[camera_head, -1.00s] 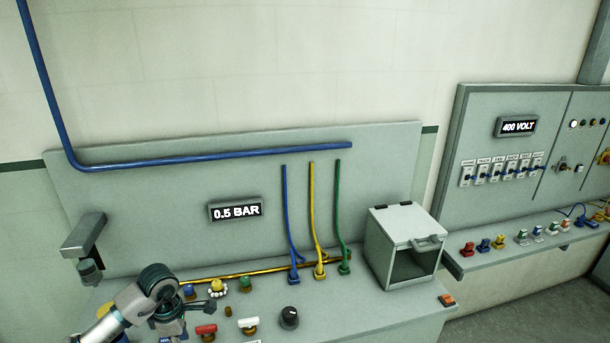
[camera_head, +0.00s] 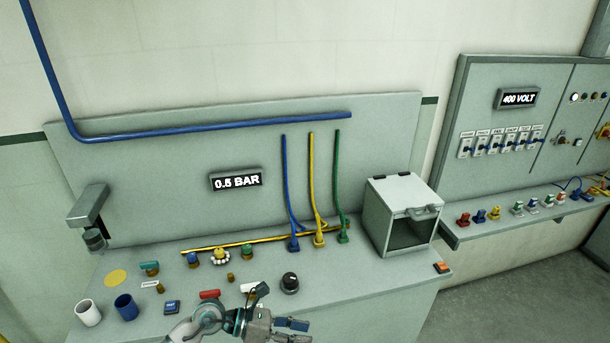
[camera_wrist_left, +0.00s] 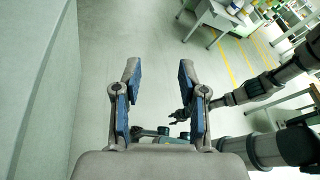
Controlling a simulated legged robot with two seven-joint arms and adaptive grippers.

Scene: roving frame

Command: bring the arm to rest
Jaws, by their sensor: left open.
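My left gripper (camera_head: 298,330) is low in the head view, in front of the grey console's front edge. Its fingers point right and it holds nothing that I can see. The right gripper is not in the head view.
The grey console (camera_head: 345,295) carries a white cup (camera_head: 88,314), a blue cup (camera_head: 126,307), a black knob (camera_head: 290,283), several valves and an open-fronted box (camera_head: 402,215). An electrical panel (camera_head: 500,180) stands at right. The wrist view shows open floor (camera_wrist_left: 130,35) beside a grey wall face.

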